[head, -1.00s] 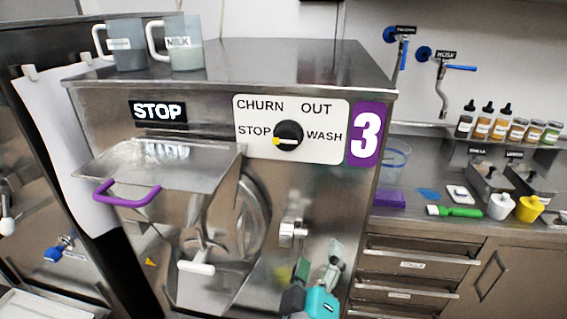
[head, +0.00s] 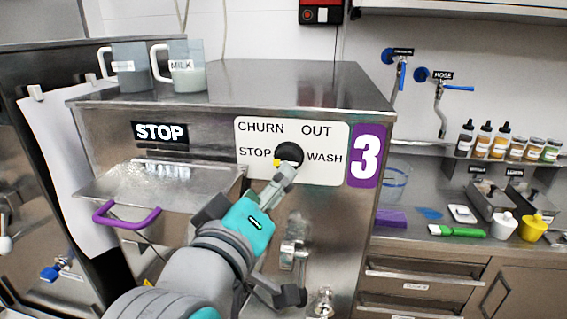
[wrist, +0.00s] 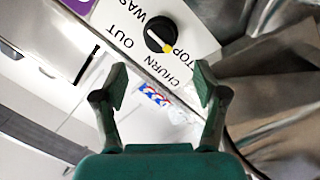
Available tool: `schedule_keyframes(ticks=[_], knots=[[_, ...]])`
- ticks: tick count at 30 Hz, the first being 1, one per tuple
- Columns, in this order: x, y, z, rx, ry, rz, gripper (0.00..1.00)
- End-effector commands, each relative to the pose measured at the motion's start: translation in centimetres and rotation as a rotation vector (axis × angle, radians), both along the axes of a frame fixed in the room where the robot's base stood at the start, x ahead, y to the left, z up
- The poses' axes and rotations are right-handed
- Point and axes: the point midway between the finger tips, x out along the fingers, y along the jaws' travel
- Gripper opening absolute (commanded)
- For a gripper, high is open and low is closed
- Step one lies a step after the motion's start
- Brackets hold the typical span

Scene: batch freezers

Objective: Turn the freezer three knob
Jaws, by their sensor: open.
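The freezer three knob (head: 289,152) is round and black with a yellow pointer end. It sits on a white label plate (head: 326,170) reading CHURN, OUT, STOP and WASH, beside a purple "3" sign. Its yellow end points to the left, toward STOP. My gripper (head: 282,178) is in front of the panel, just below the knob, and hides part of its lower edge. In the wrist view the knob (wrist: 160,37) lies ahead of the open, empty fingers (wrist: 161,70), with a gap, and its yellow end is on the STOP side. Contact is not visible.
A steel hopper tray with a purple handle (head: 127,216) juts out left of my arm. Two mugs (head: 188,78) stand on the freezer top. A steel fitting (head: 294,245) sits below the knob. A counter with bottles and tools (head: 457,231) is on the right.

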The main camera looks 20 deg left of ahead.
Motion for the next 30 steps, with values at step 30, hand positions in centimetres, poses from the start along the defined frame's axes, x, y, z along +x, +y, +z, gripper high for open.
schedule_keyframes(ticks=[30], knots=[[8.4,1.0,0.0,0.001,0.000,0.000,0.49]])
